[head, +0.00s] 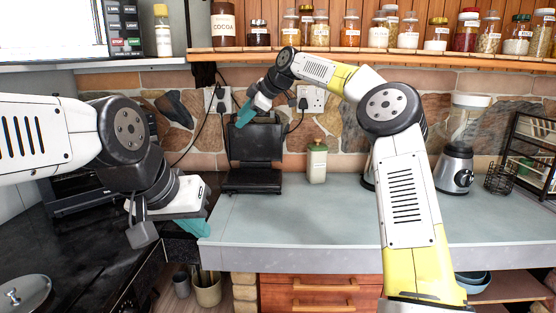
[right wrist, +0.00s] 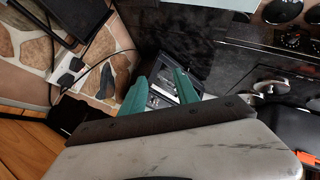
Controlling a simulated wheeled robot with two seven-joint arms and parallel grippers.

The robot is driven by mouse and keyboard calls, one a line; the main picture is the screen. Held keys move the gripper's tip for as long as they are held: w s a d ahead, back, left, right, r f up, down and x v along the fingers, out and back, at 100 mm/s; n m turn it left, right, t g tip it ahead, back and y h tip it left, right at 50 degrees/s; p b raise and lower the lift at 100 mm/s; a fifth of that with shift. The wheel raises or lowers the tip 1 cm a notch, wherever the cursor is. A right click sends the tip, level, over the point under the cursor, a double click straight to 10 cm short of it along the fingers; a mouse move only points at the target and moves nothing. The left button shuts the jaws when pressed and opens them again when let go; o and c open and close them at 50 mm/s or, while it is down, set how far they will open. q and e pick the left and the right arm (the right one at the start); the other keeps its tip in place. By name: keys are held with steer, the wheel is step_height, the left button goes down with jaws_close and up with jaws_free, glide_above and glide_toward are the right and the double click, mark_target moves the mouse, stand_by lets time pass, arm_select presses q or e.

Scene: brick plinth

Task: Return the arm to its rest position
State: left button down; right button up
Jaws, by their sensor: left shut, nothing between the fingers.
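My right arm (head: 405,190), white and yellow, reaches up from the lower right and bends left over the counter. Its gripper (head: 243,118) has teal fingers in front of the upper lid of a black appliance (head: 256,143); whether they touch cannot be told. In the right wrist view the two teal fingers (right wrist: 163,90) stand apart with nothing held between them. My left arm (head: 30,135) comes in from the left. Its gripper (head: 197,228) points down by the left end of the grey counter, shut and empty.
A bottle with a green lid (head: 317,162) stands right of the appliance. A blender (head: 456,150) and wire basket (head: 500,178) are further right. A wooden shelf (head: 380,52) with several jars runs above. The counter (head: 320,215) is clear in the middle. A dark worktop (head: 90,245) is left.

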steer(key=s+d+r+m+h, duration=0.1)
steer(key=s+d+m+h, duration=0.1)
steer(key=s, duration=0.6)
steer(key=s+d+m+h, duration=0.2)
steer(key=s+d, duration=0.1)
steer(key=s, duration=0.5)
steer(key=s+d+f+m, duration=0.4)
steer(key=s+d+m, duration=0.1)
steer(key=s, duration=0.4)
steer(key=s+d+f+m+h, duration=0.1)
steer(key=s+d+f+m, duration=0.3)
steer(key=s+d, duration=0.4)
steer(key=s+d+f+m+t+h, duration=0.1)
steer(key=s+d+f+m, duration=0.3)
steer(key=s, duration=0.7)
steer(key=d+m, duration=0.2)
steer(key=d, duration=0.1)
steer(key=shift+s+d, duration=0.2)
steer(key=shift+s, duration=0.05)
